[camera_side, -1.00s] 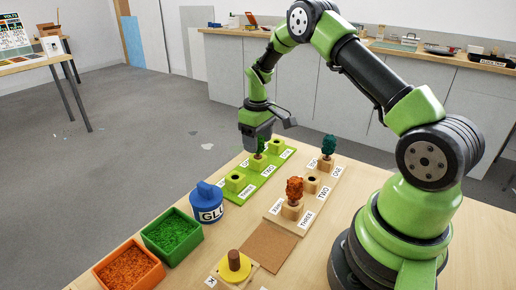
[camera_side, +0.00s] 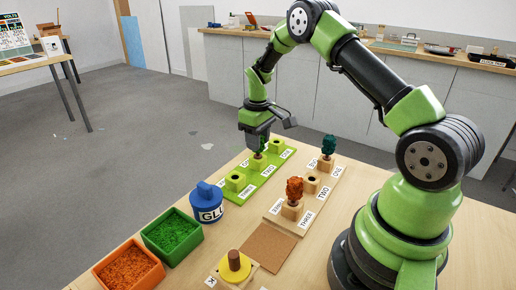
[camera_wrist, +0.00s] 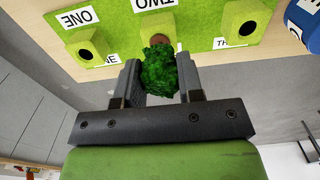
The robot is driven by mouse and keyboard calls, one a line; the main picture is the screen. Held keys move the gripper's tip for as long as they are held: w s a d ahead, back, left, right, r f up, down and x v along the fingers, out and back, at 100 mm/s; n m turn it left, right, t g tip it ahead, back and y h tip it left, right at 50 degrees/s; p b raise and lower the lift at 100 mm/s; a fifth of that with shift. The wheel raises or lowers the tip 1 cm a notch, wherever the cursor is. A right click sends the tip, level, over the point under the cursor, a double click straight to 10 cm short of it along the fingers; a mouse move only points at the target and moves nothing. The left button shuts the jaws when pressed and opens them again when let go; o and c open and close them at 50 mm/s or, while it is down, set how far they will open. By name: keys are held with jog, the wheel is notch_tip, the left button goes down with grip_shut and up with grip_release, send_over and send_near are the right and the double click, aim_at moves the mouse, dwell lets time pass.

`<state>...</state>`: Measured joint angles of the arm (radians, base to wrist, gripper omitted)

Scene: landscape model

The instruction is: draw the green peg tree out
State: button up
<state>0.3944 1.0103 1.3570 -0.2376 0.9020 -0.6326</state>
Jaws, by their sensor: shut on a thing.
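The green peg tree (camera_wrist: 159,70) is between the two fingers of my gripper (camera_wrist: 160,82) in the wrist view, and the fingers are shut on its leafy crown. Its brown base end shows at the middle block, labelled TWO, of the green board (camera_wrist: 203,18). In the side view the tree (camera_side: 261,144) stands at that middle block, under my gripper (camera_side: 260,138). I cannot tell how deep the peg sits in its hole. The green board (camera_side: 262,180) has blocks with empty holes on either side.
A wooden board (camera_side: 322,192) nearby holds a teal tree (camera_side: 328,147) and an orange tree (camera_side: 295,190), with an empty block between them. A blue glue pot (camera_side: 208,205), a green tray (camera_side: 148,237) and an orange tray (camera_side: 102,274) stand left of the boards.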

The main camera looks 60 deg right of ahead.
jog(key=shift+r, duration=0.6)
jog(key=shift+r, duration=1.85)
